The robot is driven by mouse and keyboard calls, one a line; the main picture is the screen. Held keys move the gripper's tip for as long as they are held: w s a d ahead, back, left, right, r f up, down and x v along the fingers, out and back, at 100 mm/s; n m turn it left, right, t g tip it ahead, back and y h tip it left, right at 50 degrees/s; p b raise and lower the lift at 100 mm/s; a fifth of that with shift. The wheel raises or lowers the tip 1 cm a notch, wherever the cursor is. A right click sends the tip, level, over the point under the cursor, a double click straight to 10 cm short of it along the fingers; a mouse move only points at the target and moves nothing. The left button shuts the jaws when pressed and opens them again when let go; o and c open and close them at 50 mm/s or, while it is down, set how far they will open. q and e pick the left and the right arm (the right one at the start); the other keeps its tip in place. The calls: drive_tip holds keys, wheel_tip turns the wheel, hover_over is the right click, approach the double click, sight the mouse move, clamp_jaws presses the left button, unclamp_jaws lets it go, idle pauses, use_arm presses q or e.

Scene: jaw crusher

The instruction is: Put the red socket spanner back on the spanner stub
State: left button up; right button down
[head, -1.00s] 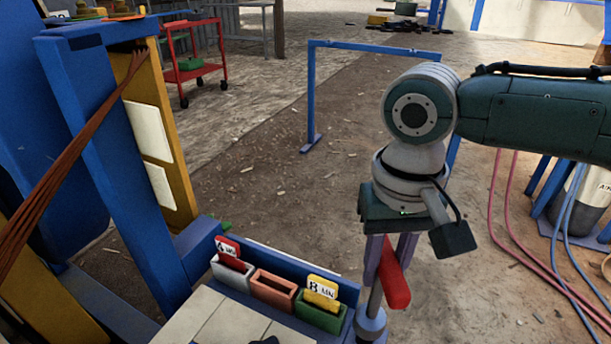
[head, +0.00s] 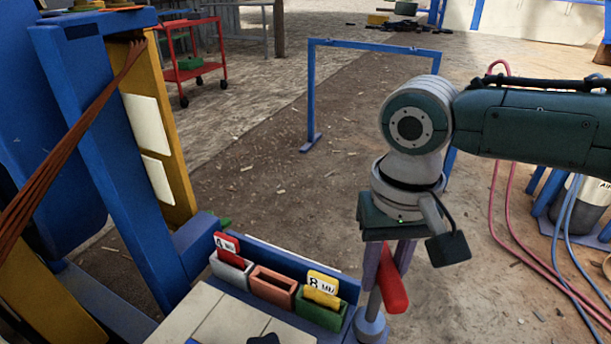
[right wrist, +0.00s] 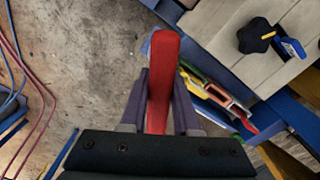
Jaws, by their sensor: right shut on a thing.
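The red socket spanner (head: 394,292) is between the purple fingers of my right gripper (head: 388,272), which is shut on it. In the right wrist view, its red bar (right wrist: 162,75) sticks out past the fingers of the same gripper (right wrist: 163,88). Below the gripper in the head view, a grey upright rod (head: 374,302) runs down to a wider round grey piece (head: 370,326) at the right end of the bench. I cannot tell where spanner ends and stub begins, or whether they are joined. My left gripper is not in view.
Grey, orange and green bins (head: 272,286) with number cards stand left of the gripper along a blue rail. A black knob (right wrist: 257,35) sits on the pale bench top (right wrist: 225,30). A blue frame (head: 312,90) stands behind. Hoses (head: 500,210) lie on the right.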

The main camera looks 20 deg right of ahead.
drive_tip(key=shift+f, duration=0.1)
drive_tip(key=shift+f+b, duration=0.75)
drive_tip(key=shift+f, duration=0.45)
drive_tip(key=c, duration=0.6)
unclamp_jaws()
drive_tip(key=shift+o, duration=0.2)
